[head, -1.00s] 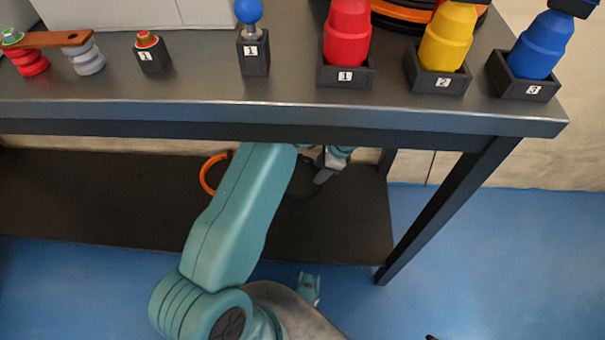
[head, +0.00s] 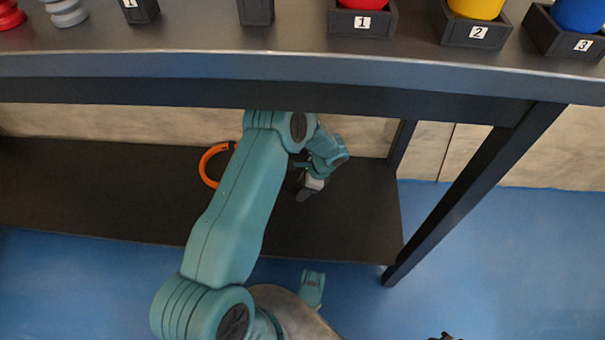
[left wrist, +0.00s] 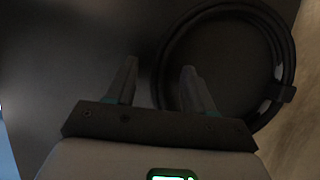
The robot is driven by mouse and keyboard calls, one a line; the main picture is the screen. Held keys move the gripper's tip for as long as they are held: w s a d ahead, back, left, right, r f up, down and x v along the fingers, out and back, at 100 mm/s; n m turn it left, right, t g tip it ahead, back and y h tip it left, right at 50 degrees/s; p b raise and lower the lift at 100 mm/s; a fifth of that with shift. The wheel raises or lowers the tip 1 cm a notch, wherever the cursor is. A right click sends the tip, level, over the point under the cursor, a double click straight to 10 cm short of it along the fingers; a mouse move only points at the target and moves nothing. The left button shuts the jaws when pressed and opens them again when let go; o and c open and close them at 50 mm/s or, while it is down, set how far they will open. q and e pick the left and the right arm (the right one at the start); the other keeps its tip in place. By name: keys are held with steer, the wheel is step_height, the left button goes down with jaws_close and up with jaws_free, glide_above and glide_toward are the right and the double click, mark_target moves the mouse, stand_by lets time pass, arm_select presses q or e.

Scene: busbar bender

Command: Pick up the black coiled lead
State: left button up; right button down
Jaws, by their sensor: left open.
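The black coiled lead (left wrist: 288,60) lies on the dark lower shelf (head: 110,200), right of centre in the left wrist view, with a pale band on its right side. In the head view I cannot make it out behind my arm. My left gripper (head: 306,192) is under the table, over the shelf. In the left wrist view my left gripper (left wrist: 159,67) is open and empty. The near-left part of the coil shows between its fingers, and the right finger overlaps the ring's inside; the height gap is unclear. A dark tip at the head view's bottom edge may be my right gripper (head: 445,337).
An orange ring (head: 208,165) lies on the shelf left of my arm. The tabletop edge (head: 300,70) is above the arm, and a table leg (head: 470,195) stands to the right. Numbered black holders (head: 362,20) stand on top. The shelf's left part is clear.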

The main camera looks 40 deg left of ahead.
arm_select(q)
steer(key=shift+f, duration=0.1)
jaws_close()
arm_select(e)
steer(key=shift+w, duration=0.1)
